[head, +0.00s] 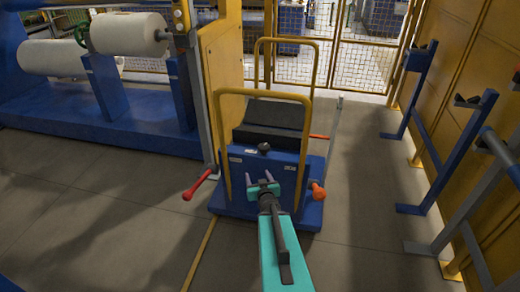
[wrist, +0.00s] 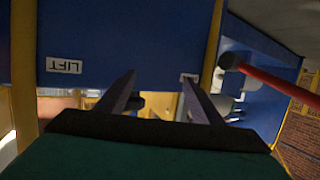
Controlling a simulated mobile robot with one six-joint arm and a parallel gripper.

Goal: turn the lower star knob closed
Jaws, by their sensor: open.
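The blue cart (head: 282,185) with yellow hoop rails stands ahead of me on the floor. A dark knob (head: 264,149) shows at the top of its near panel, and an orange knob (head: 318,190) at its right side. I cannot tell which is the lower star knob; it may be hidden behind my gripper. My gripper (head: 259,178) is open in front of the panel, below the dark knob. In the wrist view my two fingers (wrist: 161,78) are spread before the blue panel, apparently empty. A dark piece (wrist: 137,101) shows beside the left finger, too unclear to name.
A red-handled lever (head: 199,184) sticks out to the cart's left and shows at the right in the wrist view (wrist: 275,82). An upside-down LIFT label (wrist: 65,66) is on the panel. Blue stands (head: 432,150) line the right wall; white rolls (head: 128,33) sit at left. Floor between is clear.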

